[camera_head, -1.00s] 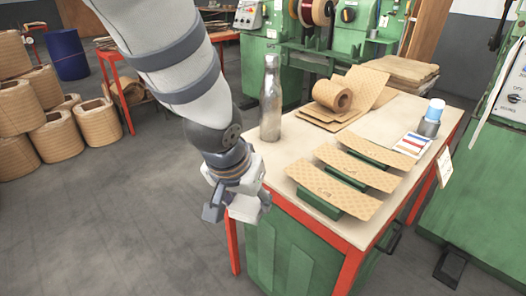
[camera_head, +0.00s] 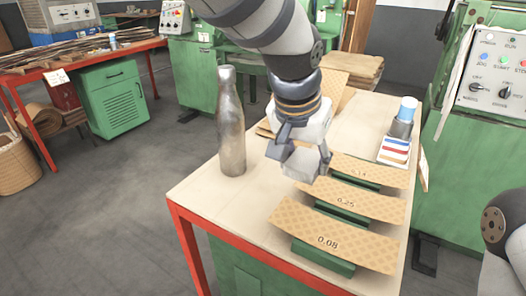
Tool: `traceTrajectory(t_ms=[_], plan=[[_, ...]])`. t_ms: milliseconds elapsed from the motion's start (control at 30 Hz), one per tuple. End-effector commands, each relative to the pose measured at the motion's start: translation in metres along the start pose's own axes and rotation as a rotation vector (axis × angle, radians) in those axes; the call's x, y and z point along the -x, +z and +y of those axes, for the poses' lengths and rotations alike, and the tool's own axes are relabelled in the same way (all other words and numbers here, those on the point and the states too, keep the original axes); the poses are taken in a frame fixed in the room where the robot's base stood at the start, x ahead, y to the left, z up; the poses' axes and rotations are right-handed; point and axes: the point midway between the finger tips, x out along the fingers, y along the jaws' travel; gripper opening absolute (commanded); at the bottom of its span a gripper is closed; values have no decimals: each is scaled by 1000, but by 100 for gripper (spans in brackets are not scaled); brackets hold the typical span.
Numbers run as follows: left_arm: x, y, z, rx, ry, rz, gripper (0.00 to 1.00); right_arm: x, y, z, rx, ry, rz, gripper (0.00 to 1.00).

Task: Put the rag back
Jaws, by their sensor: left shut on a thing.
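My left gripper (camera_head: 302,170) hangs over the near table, right of the metal bottle and just behind the strip marked 0.25. It is shut on a small pale grey thing between its fingers, which I take for the rag; the fingers hide most of it, so its shape is hard to tell. No other rag shows. My right gripper is out of view; only part of my right arm shows at the lower right edge.
The near table (camera_head: 200,190) has a red frame. A second red table (camera_head: 75,65) stands back left.

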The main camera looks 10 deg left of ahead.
Motion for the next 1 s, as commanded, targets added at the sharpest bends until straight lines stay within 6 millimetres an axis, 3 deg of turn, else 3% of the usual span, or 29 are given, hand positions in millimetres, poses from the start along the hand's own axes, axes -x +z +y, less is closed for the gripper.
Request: traceTrajectory(t_ms=[67,267,433,667,833,1000], plan=[[0,4,-12,-4,-1,2,23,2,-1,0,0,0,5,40],[-20,30,-74,2,2,2,23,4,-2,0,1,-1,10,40],[-54,54,-109,0,4,-3,23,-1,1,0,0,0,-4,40],[-72,67,-128,-1,2,0,23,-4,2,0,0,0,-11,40],[-102,81,-132,-3,2,-3,23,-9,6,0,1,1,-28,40],[-103,80,-132,-3,0,5,23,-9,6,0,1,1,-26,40]])
